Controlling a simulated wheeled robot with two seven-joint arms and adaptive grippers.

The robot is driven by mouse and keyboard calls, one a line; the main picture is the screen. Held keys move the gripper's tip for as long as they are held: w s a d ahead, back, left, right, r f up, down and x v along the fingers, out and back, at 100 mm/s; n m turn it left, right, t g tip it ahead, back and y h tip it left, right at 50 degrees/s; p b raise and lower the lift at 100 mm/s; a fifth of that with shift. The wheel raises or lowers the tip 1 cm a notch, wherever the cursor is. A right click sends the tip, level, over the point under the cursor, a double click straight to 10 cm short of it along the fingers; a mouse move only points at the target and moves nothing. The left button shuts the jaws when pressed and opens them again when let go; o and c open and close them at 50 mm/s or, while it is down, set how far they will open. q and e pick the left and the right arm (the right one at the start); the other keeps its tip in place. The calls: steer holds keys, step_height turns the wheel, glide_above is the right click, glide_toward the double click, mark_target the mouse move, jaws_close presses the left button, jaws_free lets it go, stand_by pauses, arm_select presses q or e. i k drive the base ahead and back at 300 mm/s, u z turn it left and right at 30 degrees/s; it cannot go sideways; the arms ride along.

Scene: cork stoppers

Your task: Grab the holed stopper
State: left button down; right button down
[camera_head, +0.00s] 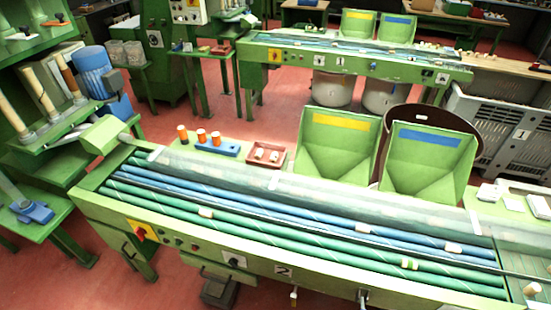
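Several small pale cork stoppers lie on the long green and blue rollers of the near machine. One stopper (206,213) is at the left middle, another stopper (363,227) is on the right half, and another stopper (453,246) is near the right end. A stopper with a green patch in its middle (410,263) lies on the front green rollers; I cannot tell whether the patch is a hole. A further cork-coloured piece (531,289) is at the lower right corner. Holes are too small to make out elsewhere. Neither of my grippers shows.
The near machine has a green front panel (185,240) and a clear cover behind the rollers. Two green chutes, marked yellow (335,150) and blue (430,165), stand behind it. A brown tray (265,154) holds pale pieces. A grey crate (500,130) stands at right. Red floor is open at left.

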mark_target(274, 156)
steer(key=z, duration=0.15)
steer(key=k, duration=0.35)
steer(key=u, duration=0.9)
steer(key=i, duration=0.85)
steer(key=u, duration=0.05)
